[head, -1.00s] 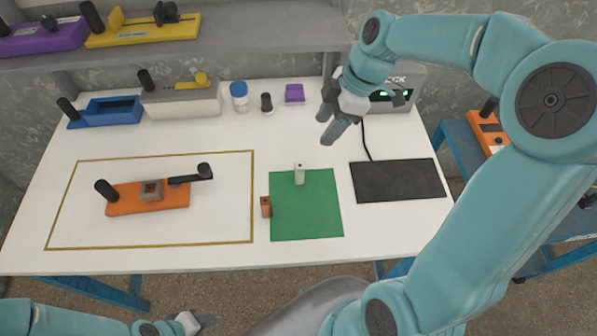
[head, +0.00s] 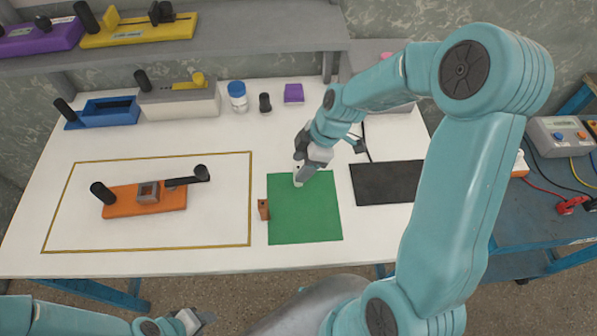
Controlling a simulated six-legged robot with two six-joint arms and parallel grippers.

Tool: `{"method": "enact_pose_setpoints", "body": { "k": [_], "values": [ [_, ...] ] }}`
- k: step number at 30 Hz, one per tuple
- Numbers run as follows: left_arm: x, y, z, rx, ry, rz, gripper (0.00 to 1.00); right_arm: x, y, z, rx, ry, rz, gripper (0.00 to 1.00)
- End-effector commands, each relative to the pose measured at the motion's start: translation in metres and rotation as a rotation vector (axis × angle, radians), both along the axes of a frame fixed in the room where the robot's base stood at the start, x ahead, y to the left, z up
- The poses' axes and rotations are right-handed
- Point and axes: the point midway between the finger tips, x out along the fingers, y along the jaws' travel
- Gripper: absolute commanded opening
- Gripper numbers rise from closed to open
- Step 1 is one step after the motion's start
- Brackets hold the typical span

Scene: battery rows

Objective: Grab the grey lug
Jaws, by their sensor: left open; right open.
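The grey lug (head: 298,182) stands at the top edge of the green mat (head: 305,220), mostly covered by my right gripper (head: 301,167). The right gripper is open with its fingers right at the lug; I cannot tell whether they touch it. A brown lug (head: 264,210) stands at the mat's left edge. My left gripper (head: 205,320) is open and empty at the bottom of the view, in front of the table.
An orange fixture (head: 145,203) with black handles sits inside a yellow outline on the left. A black mat (head: 382,184) lies to the right. A blue tray (head: 103,112), a white-and-blue jar (head: 238,97) and a purple block (head: 293,93) stand along the back.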

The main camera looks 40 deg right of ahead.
Motion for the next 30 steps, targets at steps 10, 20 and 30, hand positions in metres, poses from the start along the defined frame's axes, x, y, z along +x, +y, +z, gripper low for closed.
{"method": "enact_pose_setpoints", "body": {
  "k": [10, 20, 30],
  "values": [
    [0.0, 0.0, 0.004, 0.0, 0.0, 0.0, 0.43, 0.007, 0.007, -0.024, -0.001, 0.0, -0.001, 0.55],
    [0.0, 0.0, 0.004, 0.0, 0.0, 0.0, 0.43, 0.007, 0.007, -0.023, -0.001, 0.0, 0.0, 0.0],
    [0.0, 0.0, 0.004, 0.0, 0.0, 0.0, 0.43, 0.007, 0.007, -0.016, -0.002, -0.004, 0.0, 0.0]
  ]
}}
